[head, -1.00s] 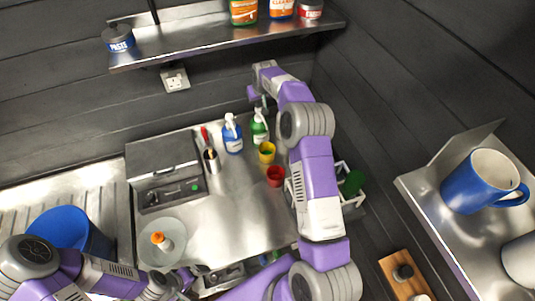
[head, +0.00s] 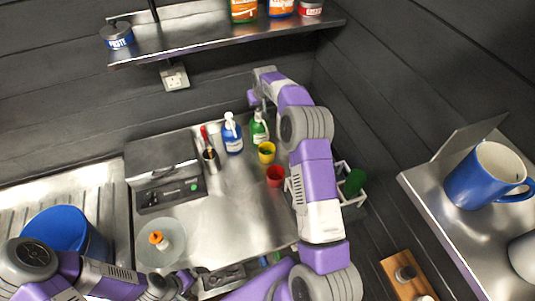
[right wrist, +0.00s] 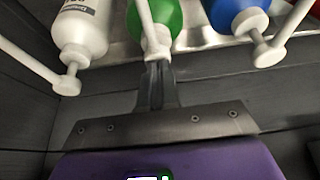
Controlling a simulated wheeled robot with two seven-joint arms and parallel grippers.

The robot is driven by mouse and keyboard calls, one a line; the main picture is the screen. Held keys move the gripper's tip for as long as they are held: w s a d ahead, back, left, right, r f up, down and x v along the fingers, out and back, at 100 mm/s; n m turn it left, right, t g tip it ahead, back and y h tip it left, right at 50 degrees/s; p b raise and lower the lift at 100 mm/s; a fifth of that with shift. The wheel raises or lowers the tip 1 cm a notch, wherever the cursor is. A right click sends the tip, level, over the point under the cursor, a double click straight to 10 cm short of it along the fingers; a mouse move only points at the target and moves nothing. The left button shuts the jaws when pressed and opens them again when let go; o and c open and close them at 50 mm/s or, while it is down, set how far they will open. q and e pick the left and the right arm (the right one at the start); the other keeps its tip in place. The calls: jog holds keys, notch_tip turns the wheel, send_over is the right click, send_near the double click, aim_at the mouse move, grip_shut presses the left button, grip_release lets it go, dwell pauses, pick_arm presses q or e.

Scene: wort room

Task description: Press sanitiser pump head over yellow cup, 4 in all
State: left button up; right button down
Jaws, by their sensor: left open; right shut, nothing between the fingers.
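The yellow cup (head: 266,157) stands on the steel worktop just in front of the green pump bottle (head: 261,133); a little green shows inside it. My right gripper (head: 263,108) is shut and empty, above the green bottle. In the right wrist view its fingers (right wrist: 157,85) are close to the green bottle's white pump head (right wrist: 157,45); I cannot tell whether they touch. A blue pump bottle (head: 233,138) stands to the left. My left gripper (head: 187,279) is open, low at the worktop's front.
A red cup (head: 275,177) stands in front of the yellow cup. A grey machine (head: 165,170), a tool pot (head: 211,160) and a round plate (head: 150,252) are to the left. A shelf (head: 200,42) hangs above. My right arm covers the worktop's right side.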

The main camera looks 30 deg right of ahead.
pick_arm(q)
jog(key=shift+s+a+f, duration=0.1)
jog(key=shift+f, duration=0.15)
pick_arm(e)
jog(key=shift+s+f, duration=0.1)
jog(key=shift+f, duration=0.15)
jog(key=shift+w+d+r+p, duration=0.15)
jog(key=shift+w+r+p, duration=0.05)
jog(key=shift+r+p, duration=0.6)
pick_arm(q)
jog(key=shift+r, duration=0.95)
pick_arm(e)
jog(key=shift+r, duration=0.75)
pick_arm(q)
jog(key=shift+f, duration=0.1)
pick_arm(e)
jog(key=shift+f, duration=0.2)
